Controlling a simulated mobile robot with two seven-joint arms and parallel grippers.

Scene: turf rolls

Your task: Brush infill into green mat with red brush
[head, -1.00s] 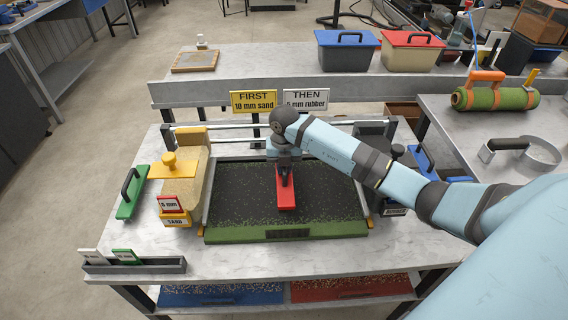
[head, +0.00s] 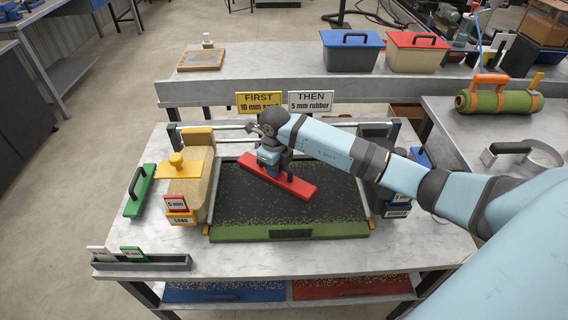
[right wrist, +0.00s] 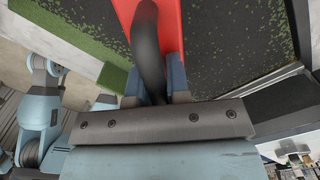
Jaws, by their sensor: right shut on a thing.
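The green mat (head: 340,229) lies on the front table. Its top is mostly covered with black infill speckled with green, and a plain green strip shows along its front edge. The red brush (head: 298,187) lies slantwise over the back middle of the mat. My right gripper (head: 268,168) is over the brush's left part. In the right wrist view my right gripper (right wrist: 160,88) is shut on the brush's black curved handle (right wrist: 148,45), with the red body (right wrist: 172,20) beyond it. Whether the bristles touch the infill is hidden. My left gripper is out of view.
A yellow-topped sand hopper (head: 188,190) stands at the mat's left, with a dark one (head: 375,155) at its right. A green-backed brush (head: 139,191) lies far left. A card holder (head: 140,263) sits front left. Sand and rubber signs (head: 259,103) stand behind.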

